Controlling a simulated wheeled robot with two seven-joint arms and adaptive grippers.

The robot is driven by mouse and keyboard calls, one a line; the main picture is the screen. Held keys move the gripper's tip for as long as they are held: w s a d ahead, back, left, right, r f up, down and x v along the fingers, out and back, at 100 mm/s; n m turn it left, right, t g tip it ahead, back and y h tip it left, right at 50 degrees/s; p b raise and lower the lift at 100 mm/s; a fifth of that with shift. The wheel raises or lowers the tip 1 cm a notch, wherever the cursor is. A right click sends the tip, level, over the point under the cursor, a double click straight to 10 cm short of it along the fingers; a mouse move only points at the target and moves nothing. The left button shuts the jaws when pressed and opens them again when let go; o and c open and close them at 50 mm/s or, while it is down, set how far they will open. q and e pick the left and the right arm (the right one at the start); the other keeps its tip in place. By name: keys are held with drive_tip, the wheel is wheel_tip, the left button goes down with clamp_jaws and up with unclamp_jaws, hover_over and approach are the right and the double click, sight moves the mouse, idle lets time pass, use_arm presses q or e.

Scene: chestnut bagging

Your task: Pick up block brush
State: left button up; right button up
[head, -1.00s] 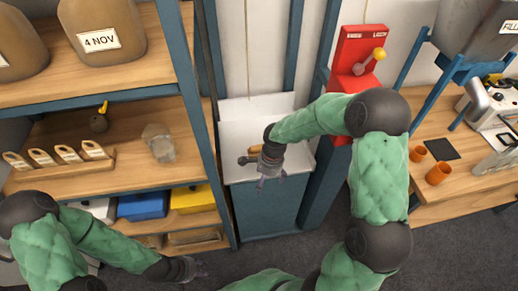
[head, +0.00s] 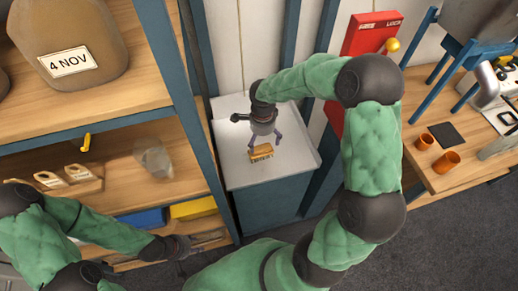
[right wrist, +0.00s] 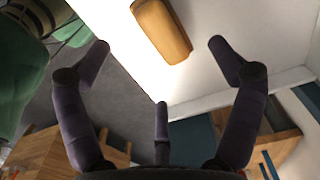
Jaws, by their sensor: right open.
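The block brush (head: 261,154), a small wooden block with a pale bristle-like lower edge, lies on the white top of the blue cabinet. Its wooden back (right wrist: 162,30) shows at the top of the right wrist view. My right gripper (head: 252,145) is above the cabinet top at the brush, with its fingers spread and nothing between them. In the right wrist view the brush lies beyond the open fingertips (right wrist: 160,62), apart from them. My left gripper (head: 190,246) is low by the shelf's front edge, away from the brush; its finger opening is unclear.
A blue-framed wooden shelf (head: 180,100) stands left of the cabinet (head: 230,180), holding a large labelled jar (head: 75,50). A red lever box (head: 370,35) is behind my right arm. A wooden bench (head: 425,185) with orange cups (head: 447,161) is at right.

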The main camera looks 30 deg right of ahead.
sight(262, 150)
wheel_tip(262, 150, down, 4)
drive_tip(key=shift+f+b, duration=0.1)
drive_tip(key=shift+b, duration=0.35)
wheel_tip(262, 150, down, 5)
drive_tip(key=shift+s+a+b, duration=0.1)
drive_tip(key=shift+b, duration=0.7)
drive_tip(key=c, duration=1.3)
